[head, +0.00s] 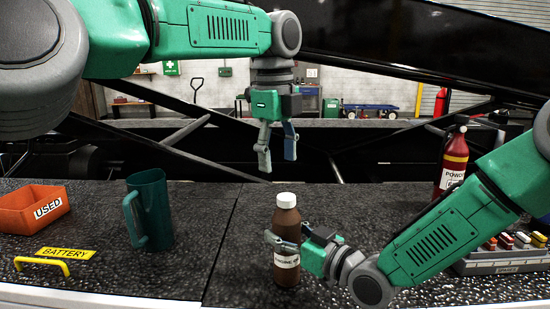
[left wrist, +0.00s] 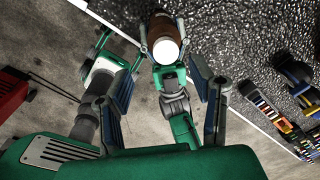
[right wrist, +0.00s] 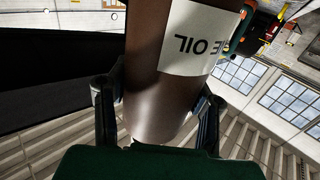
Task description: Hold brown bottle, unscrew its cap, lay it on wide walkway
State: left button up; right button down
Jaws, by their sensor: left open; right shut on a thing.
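The brown bottle (head: 287,260) is upright with its white cap (head: 286,200) on top. My right gripper (head: 289,246) is shut around its body from the right. The right wrist view shows the bottle (right wrist: 160,95) close up between the fingers, with its label reading "OIL". My left gripper (head: 278,158) is open, empty and pointing down above the bottle, apart from it. In the left wrist view the cap (left wrist: 167,52) lies beyond the open fingers (left wrist: 164,90). The black textured walkway (head: 350,210) lies beneath; I cannot tell whether the bottle touches it.
A green jug (head: 150,210), an orange "USED" bin (head: 32,208) and a yellow handle (head: 42,262) by a "BATTERY" label are at left. A red extinguisher (head: 453,165) and a grey tray (head: 500,263) of small items are at right.

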jog(key=shift+a, duration=0.5)
jog(key=shift+d, duration=0.4)
pick_arm(q)
jog(key=f+m, duration=0.2)
jog(key=m, duration=0.1)
jog(key=f+m, duration=0.3)
jog(key=a+f+m, duration=0.1)
jog(key=f+m, duration=0.2)
jog(key=m, duration=0.1)
jog(key=shift+s+f, duration=0.1)
pick_arm(e)
jog(key=shift+a, duration=0.2)
pick_arm(q)
jog(key=shift+f, duration=0.2)
jog(key=shift+r, duration=0.1)
grip_shut()
jog(key=shift+d+r, duration=0.1)
pick_arm(e)
jog(key=c, duration=0.7)
grip_release()
